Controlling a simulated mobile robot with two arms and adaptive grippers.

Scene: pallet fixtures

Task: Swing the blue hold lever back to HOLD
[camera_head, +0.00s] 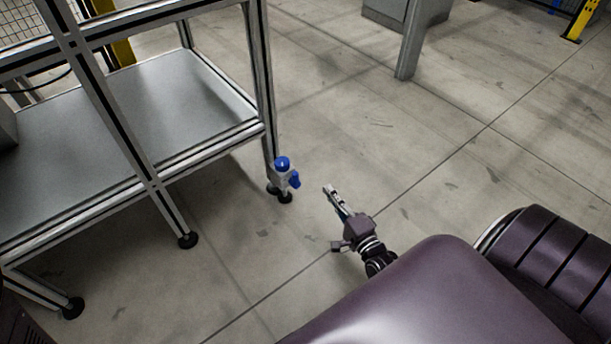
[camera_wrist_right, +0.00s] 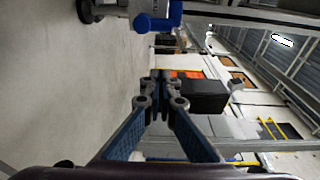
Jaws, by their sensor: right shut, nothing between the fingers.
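The blue hold lever (camera_head: 294,180) is a small blue piece on a grey fitting with a blue cap (camera_head: 282,163), low on the corner leg of the metal frame. In the right wrist view the lever (camera_wrist_right: 175,13) shows at the top edge, partly cut off, with a blue part (camera_wrist_right: 143,23) beside it. My right gripper (camera_head: 329,190) is shut and empty, to the right of the lever and apart from it. Its closed fingers (camera_wrist_right: 160,76) also show in the wrist view, below the lever in the picture. My left gripper is not in view. The lever's marking cannot be read.
The aluminium frame (camera_head: 139,163) with a grey lower shelf (camera_head: 176,100) stands at the left on black feet. A grey post (camera_head: 411,42) and a yellow post (camera_head: 578,20) stand farther back. Open concrete floor lies around my right gripper.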

